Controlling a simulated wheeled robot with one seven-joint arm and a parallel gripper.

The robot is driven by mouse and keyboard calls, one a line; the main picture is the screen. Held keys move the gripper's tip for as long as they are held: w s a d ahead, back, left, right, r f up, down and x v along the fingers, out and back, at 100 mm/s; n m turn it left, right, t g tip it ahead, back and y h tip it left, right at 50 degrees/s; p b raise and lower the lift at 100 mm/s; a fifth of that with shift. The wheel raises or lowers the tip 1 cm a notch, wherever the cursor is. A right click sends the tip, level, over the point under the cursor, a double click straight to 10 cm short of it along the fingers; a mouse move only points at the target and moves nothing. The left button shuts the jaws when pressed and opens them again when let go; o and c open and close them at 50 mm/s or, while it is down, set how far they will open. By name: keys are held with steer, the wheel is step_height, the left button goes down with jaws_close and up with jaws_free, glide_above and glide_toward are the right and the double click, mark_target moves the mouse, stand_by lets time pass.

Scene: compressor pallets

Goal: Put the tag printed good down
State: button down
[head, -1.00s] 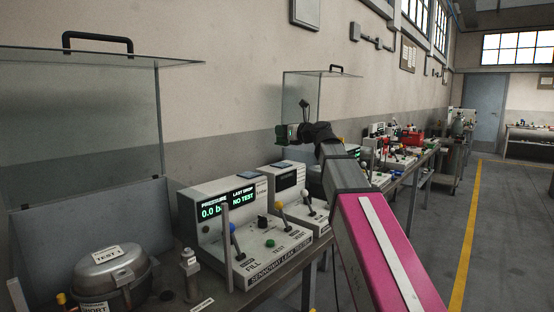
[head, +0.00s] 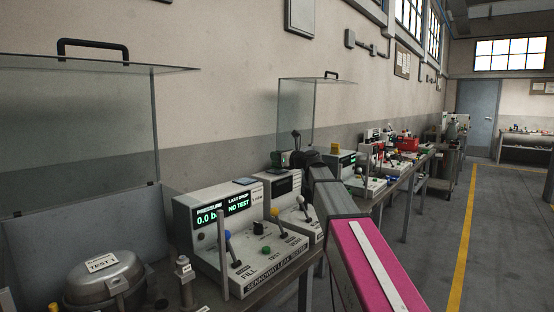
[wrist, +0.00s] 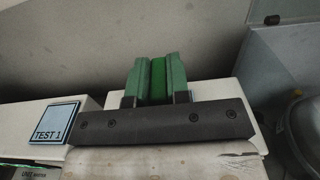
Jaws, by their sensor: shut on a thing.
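My gripper (wrist: 157,82) shows in the wrist view with green fingers shut on a thin, darker green piece (wrist: 158,78), seen edge-on. It looks like the tag, but no print on it is readable. In the head view my gripper (head: 284,158) is small, beyond the nearest leak tester, and the tag cannot be made out. In the wrist view the gripper is above or in front of white housings. A blue-edged square marked TEST 1 (wrist: 55,122) lies on the left housing.
A leak tester (head: 255,245) with levers and a NO TEST display stands on the bench. A round metal vessel labelled TEST 1 (head: 102,285) sits at left under a raised clear cover (head: 85,130). More benches recede right; the floor aisle (head: 500,240) is clear.

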steer(key=shift+f, duration=0.4)
steer(key=c, duration=1.1)
jaws_free()
steer(key=shift+f, duration=0.1)
steer(key=v, duration=1.2)
steer(key=shift+s, duration=0.1)
